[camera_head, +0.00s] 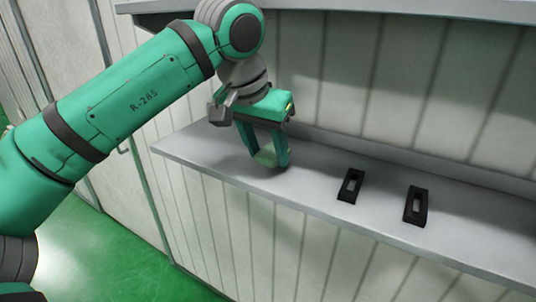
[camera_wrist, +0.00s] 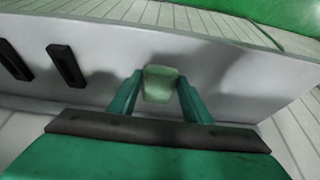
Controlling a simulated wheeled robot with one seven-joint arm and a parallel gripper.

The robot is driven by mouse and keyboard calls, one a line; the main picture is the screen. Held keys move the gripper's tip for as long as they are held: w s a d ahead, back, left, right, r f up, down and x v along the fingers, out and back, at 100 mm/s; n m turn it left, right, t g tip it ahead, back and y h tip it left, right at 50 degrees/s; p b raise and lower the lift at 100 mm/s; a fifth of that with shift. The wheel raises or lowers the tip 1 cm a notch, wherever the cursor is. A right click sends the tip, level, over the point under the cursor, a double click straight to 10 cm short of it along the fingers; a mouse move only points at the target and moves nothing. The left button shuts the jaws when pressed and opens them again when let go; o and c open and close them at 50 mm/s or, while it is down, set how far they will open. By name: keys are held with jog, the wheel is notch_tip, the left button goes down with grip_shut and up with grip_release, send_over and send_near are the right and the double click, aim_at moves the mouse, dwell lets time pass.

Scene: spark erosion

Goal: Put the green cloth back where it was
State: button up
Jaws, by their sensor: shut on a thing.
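The green cloth (camera_head: 266,156) is a small pale green piece between the fingers of my gripper (camera_head: 269,160). In the wrist view the cloth (camera_wrist: 160,84) shows as a pale green block between the two teal fingertips of my gripper (camera_wrist: 160,90). My gripper is shut on it, pointing down, over the left part of the grey shelf (camera_head: 215,158). Whether the cloth touches the shelf or hangs just above it, I cannot tell. The fingers partly hide the cloth in the head view.
Two black rectangular holders with slots lie on the shelf to the right of my gripper, a nearer one (camera_head: 342,198) and a farther right one (camera_head: 408,219). Bare shelf lies between them and my gripper. A panelled wall (camera_head: 350,80) stands behind, and a ledge (camera_head: 400,8) runs above.

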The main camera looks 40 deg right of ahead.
jog(key=shift+w+d+f, duration=0.2)
jog(key=shift+d+f, duration=0.1)
jog(key=shift+d, duration=0.05)
jog(key=shift+f, duration=0.45)
jog(key=shift+f, duration=0.15)
jog(key=o, duration=1.3)
jog(key=shift+o, duration=0.2)
jog(key=shift+r, duration=0.3)
jog(key=v, duration=1.2)
jog(key=shift+s+a+f, duration=0.1)
jog(key=shift+a+f, duration=0.05)
jog(key=shift+f, duration=0.05)
